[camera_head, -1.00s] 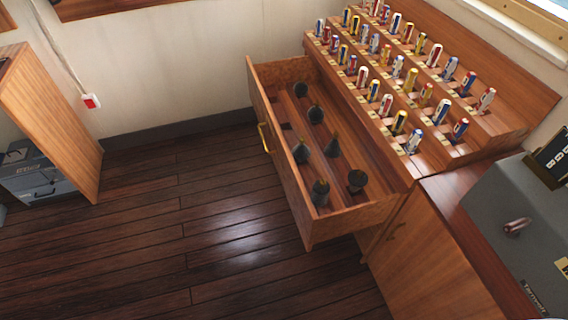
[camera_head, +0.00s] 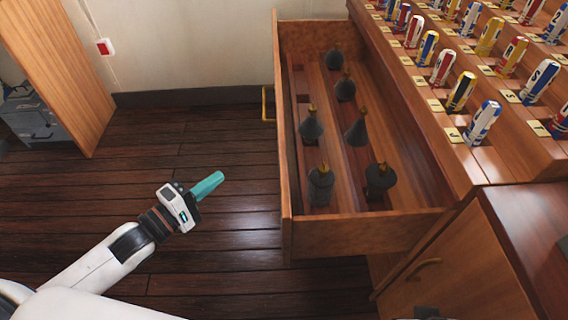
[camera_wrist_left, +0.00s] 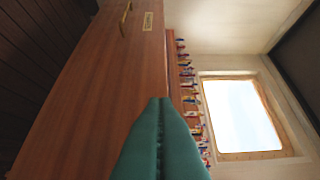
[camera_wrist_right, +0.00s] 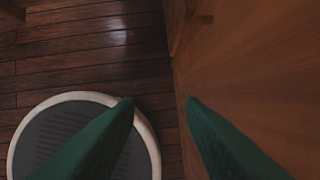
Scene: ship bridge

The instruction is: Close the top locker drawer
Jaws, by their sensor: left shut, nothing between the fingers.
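The top locker drawer (camera_head: 360,232) is pulled far out to the left of the wooden locker. Several dark, cone-like and rounded objects stand inside it. Its brass handle (camera_head: 268,103) is on the left-facing front panel. My left gripper (camera_head: 218,177) is shut and empty, to the left of the drawer front and apart from it in the head view. In the left wrist view, the shut green fingers (camera_wrist_left: 160,102) are seen before a wooden panel (camera_wrist_left: 105,85) with a brass handle and a label plate. My right gripper (camera_wrist_right: 160,100) is open and empty, beside a wooden face.
The locker top carries stepped racks of rolled flags (camera_head: 483,122). A lower cabinet door (camera_head: 450,280) with a handle stands at the right. A wooden cabinet side (camera_head: 60,70) is at the far left. The plank floor (camera_head: 200,265) left of the drawer is clear.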

